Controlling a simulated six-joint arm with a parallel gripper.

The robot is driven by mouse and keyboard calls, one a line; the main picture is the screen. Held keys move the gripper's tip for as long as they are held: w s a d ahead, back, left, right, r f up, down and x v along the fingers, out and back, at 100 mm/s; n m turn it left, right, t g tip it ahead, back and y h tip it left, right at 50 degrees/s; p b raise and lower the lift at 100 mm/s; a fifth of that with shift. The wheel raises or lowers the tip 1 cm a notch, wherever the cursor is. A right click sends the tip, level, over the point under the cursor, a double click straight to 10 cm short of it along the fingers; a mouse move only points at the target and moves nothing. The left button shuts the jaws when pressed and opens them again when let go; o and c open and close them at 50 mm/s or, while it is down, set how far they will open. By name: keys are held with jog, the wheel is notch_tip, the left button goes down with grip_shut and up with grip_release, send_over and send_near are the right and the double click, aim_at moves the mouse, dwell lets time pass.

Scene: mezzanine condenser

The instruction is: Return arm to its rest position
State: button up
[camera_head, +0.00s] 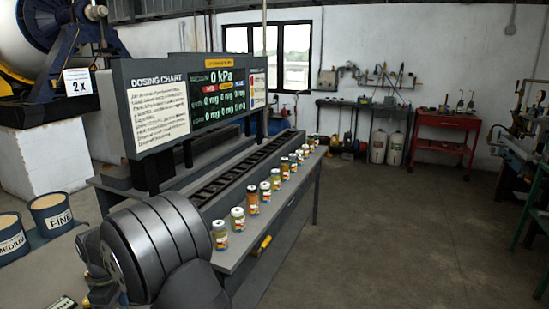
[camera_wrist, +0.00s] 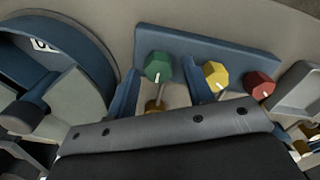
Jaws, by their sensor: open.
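My gripper (camera_wrist: 162,92) shows in the wrist view as two blue fingers standing apart, so it is open. A green octagonal knob (camera_wrist: 158,66) appears between the fingers; I cannot tell whether anything touches it. A yellow knob (camera_wrist: 215,75) and a red knob (camera_wrist: 260,85) are to the right, in front of a blue panel (camera_wrist: 210,48). In the head view my grey arm fills the lower left, and the gripper itself is hidden there.
A dosing chart board (camera_head: 158,105) stands over a bench. Several jars, one orange-brown (camera_head: 252,201), line the bench's front edge. Blue tubs marked FINE (camera_head: 52,218) and MEDIUM (camera_head: 12,243) stand at left. A red cart (camera_head: 445,135) is far back. Open floor lies right of the bench.

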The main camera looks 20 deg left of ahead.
jog(key=shift+n, duration=0.3)
jog(key=shift+r, duration=0.65)
jog(key=o, duration=1.2)
jog(key=shift+c, duration=0.2)
jog(key=s+a+r+m+y, duration=0.25)
jog(key=s+r, duration=0.35)
jog(key=r, duration=0.3)
jog(key=s+a+r+m+y, duration=0.1)
jog(key=s+r+m+y, duration=0.15)
jog(key=s+r, duration=0.55)
jog(key=w+a+f, duration=0.2)
jog(key=a+f, duration=0.2)
jog(key=f, duration=0.3)
jog(key=shift+w+f+m, duration=0.15)
jog(key=shift+w+m, duration=0.05)
jog(key=shift+m, duration=0.2)
